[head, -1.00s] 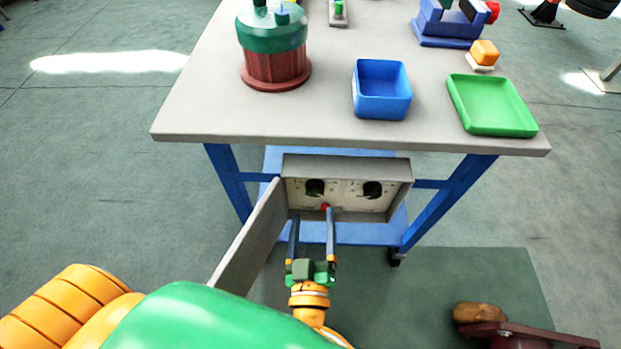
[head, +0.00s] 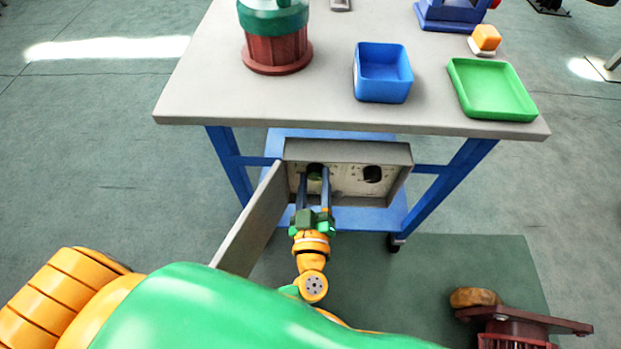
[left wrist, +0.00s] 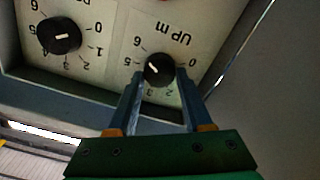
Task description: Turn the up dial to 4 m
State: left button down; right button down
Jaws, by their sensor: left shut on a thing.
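The up dial (left wrist: 159,69) is a round black knob under the upside-down label "UP m" in the left wrist view. In the head view it is the left knob (head: 315,171) in the open grey box (head: 345,152). My left gripper (head: 314,177) reaches into the box from below. In the left wrist view its two blue fingers (left wrist: 160,82) are shut on the up dial, one on each side. A short white mark shows on the knob's left part, roughly towards the 5 and 6; its exact reading is unclear. The 4 is hidden near the left finger. My right gripper is out of view.
A second black dial (left wrist: 59,35) sits beside it, also at the right of the box (head: 372,173). The box's door (head: 248,220) hangs open at the left. The table (head: 260,105) above carries a blue bin (head: 382,85) and a green tray (head: 492,98).

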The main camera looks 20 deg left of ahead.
pick_arm(q)
jog(key=shift+n, duration=0.4)
jog(key=n, duration=0.2)
jog(key=shift+f+n, duration=0.1)
jog(key=shift+n, duration=0.3)
jog(key=n+b, duration=0.1)
jog(key=n, duration=0.3)
jog(key=shift+a+n, duration=0.1)
jog(key=shift+n, duration=0.2)
jog(key=n+b, duration=0.1)
jog(key=n, duration=0.4)
jog(key=shift+n, duration=0.4)
jog(key=shift+n+b, duration=0.35)
jog(key=shift+n, duration=0.45)
jog(key=shift+w+n, duration=0.1)
jog(key=shift+n, duration=0.2)
jog(key=shift+c, duration=1.6)
grip_release()
